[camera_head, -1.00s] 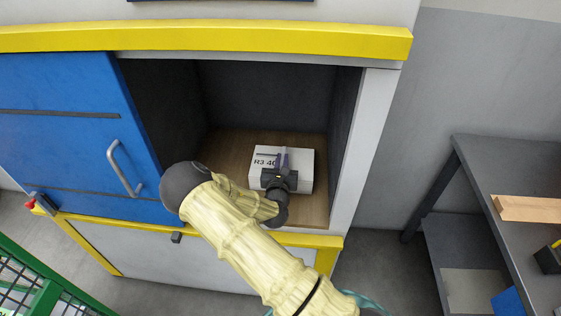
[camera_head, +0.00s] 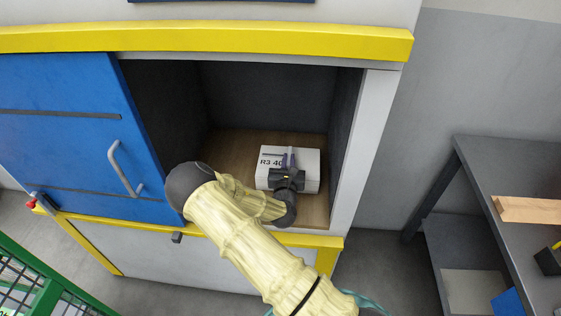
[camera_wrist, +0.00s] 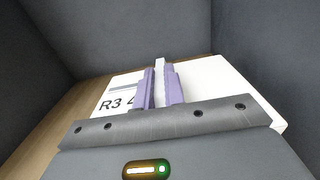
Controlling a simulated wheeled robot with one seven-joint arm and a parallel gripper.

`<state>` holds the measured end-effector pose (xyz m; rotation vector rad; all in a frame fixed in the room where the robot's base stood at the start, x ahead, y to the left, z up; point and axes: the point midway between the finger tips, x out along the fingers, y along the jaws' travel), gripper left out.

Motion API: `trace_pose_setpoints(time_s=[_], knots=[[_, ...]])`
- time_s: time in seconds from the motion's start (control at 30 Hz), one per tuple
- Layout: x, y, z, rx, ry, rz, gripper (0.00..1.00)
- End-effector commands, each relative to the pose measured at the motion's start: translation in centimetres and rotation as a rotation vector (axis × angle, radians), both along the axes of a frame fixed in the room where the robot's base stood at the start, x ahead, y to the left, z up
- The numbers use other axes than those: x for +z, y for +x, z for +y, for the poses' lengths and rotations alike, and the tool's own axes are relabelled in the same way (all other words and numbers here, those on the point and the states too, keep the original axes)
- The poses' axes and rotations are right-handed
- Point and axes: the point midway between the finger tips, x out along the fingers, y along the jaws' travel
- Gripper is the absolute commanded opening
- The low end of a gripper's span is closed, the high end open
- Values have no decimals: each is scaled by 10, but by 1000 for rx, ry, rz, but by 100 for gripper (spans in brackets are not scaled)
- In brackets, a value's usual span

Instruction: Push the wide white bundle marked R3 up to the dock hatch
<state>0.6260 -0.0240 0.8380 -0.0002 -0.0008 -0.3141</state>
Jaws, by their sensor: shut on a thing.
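The wide white bundle marked "R3 40" (camera_head: 309,161) lies flat on the wooden floor (camera_head: 233,150) of a dark recess, toward its right side. In the wrist view, the bundle (camera_wrist: 212,88) spreads to both sides of the purple fingers, and the end of its label is hidden. My gripper (camera_head: 287,158) reaches in from the front, over the bundle. In the wrist view my gripper (camera_wrist: 161,86) is shut on a narrow white upright part at the bundle. My wrist hides the bundle's front middle.
A blue door (camera_head: 70,140) with a grey handle stands left of the opening. A white post (camera_head: 367,150) bounds the right. A yellow beam (camera_head: 220,40) runs above, and a yellow sill lies below. A dark table (camera_head: 520,170) stands at the right. Bare wood shows left of the bundle.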

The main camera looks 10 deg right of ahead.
Motion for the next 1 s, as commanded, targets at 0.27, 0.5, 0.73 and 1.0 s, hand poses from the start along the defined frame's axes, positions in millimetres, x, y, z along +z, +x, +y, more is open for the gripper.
trace_pose_setpoints(time_s=[0.27, 0.5, 0.73, 1.0], knots=[[-2, -6, -28, -12, -3, 5, 0], [-2, -6, -26, -1, -1, 3, 0], [-2, -5, -21, 8, 0, 4, 26], [-1, -5, -21, 8, 1, 3, 36]])
